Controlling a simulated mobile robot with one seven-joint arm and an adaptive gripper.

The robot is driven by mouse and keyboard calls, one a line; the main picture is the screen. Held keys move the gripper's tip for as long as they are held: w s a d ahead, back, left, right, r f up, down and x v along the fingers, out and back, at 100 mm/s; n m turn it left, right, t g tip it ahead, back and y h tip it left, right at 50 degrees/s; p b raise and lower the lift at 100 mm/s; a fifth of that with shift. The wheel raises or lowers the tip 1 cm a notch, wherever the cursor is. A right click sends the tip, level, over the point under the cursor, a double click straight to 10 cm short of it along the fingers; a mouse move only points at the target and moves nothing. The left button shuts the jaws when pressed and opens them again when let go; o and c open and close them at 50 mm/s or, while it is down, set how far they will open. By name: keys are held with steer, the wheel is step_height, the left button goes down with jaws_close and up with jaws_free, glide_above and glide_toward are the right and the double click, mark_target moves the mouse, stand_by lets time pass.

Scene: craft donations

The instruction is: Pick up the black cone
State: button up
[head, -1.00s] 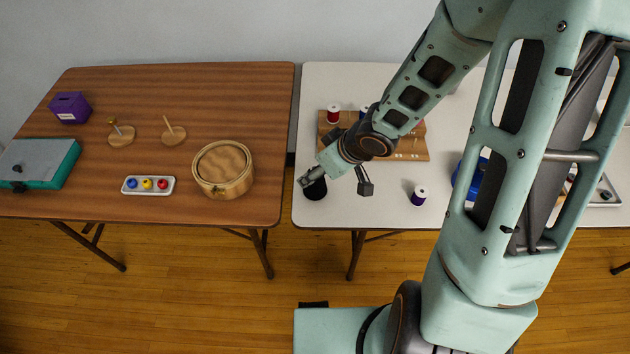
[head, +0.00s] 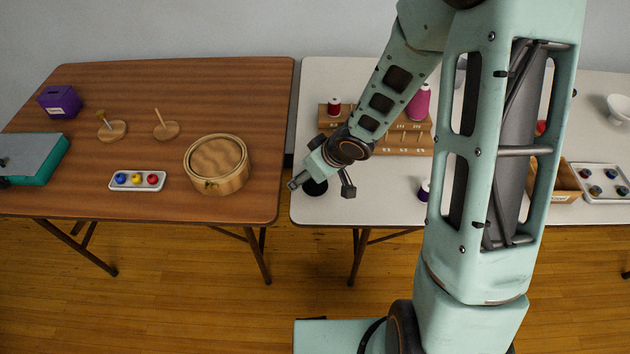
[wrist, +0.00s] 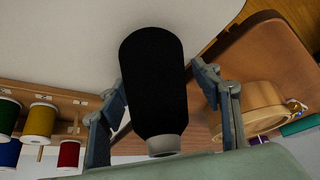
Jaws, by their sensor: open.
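The black cone (head: 316,188) stands near the front left corner of the white table. It is a dark thread cone with a pale grey end, and it fills the middle of the wrist view (wrist: 155,80). My gripper (head: 320,187) is open above the cone, with one finger to each side of it. In the wrist view (wrist: 160,95) a gap shows between the cone and the fingers. My gripper hides part of the cone in the head view.
A wooden spool rack (head: 402,141) stands behind my gripper, holding a red spool (head: 334,107) and a large pink spool (head: 419,103). The brown table (head: 120,85) holds a round bamboo basket (head: 217,165).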

steer(key=c, duration=1.4)
steer(key=shift+o, duration=0.2)
steer(key=shift+r, duration=0.15)
